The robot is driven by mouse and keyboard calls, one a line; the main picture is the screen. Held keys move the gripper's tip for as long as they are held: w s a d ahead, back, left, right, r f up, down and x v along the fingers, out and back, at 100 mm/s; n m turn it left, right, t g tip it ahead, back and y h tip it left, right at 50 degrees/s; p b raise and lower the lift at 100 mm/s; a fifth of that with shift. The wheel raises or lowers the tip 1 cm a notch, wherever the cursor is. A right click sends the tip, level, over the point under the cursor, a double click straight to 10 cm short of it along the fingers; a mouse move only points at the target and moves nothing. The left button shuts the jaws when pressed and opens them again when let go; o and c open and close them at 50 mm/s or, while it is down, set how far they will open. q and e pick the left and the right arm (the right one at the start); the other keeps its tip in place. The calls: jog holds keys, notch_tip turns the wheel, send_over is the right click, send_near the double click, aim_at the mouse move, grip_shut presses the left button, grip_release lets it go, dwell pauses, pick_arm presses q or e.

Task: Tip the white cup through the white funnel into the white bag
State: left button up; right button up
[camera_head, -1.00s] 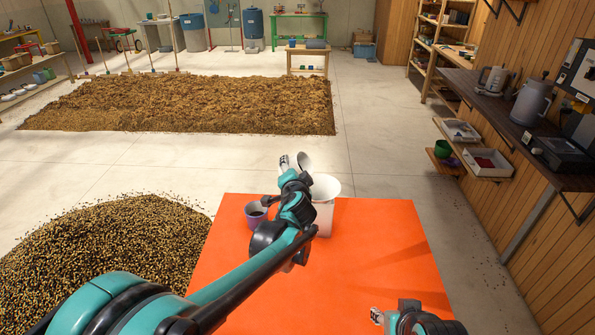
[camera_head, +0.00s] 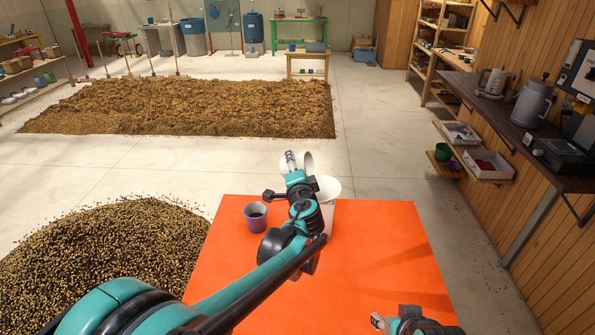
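The white cup (camera_head: 308,163) is held up at my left gripper (camera_head: 292,161), tilted, above the far edge of the orange table. The gripper appears shut on it; the wrist hides part of the fingers. The white funnel (camera_head: 329,187) sits just below and to the right of the cup, its wide mouth upward. The white bag (camera_head: 328,214) stands under the funnel on the table, mostly hidden behind my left arm. My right gripper (camera_head: 377,321) is low at the table's near right; its fingers are too small to read.
A purple cup (camera_head: 256,217) with dark contents stands on the orange table (camera_head: 375,255), left of the bag. A bean heap (camera_head: 110,250) lies at left, and a wall counter (camera_head: 520,125) runs along the right.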

pick_arm(q)
jog(key=shift+d+r+m+b, duration=0.1)
jog(key=shift+r+m+b, duration=0.1)
jog(key=shift+m+b, duration=0.25)
pick_arm(e)
jog(key=shift+f, duration=0.3)
pick_arm(q)
jog(key=shift+r+m+t, duration=0.25)
jog(key=shift+m+t, duration=0.05)
jog(key=shift+m, duration=0.05)
jog(key=shift+s+d+r+m+t+y+b, duration=0.1)
jog(key=shift+d+r+m+t+y+b, duration=0.25)
jog(key=shift+m+y, duration=0.25)
pick_arm(e)
jog(key=shift+f, duration=0.5)
pick_arm(q)
jog(key=shift+r, duration=0.1)
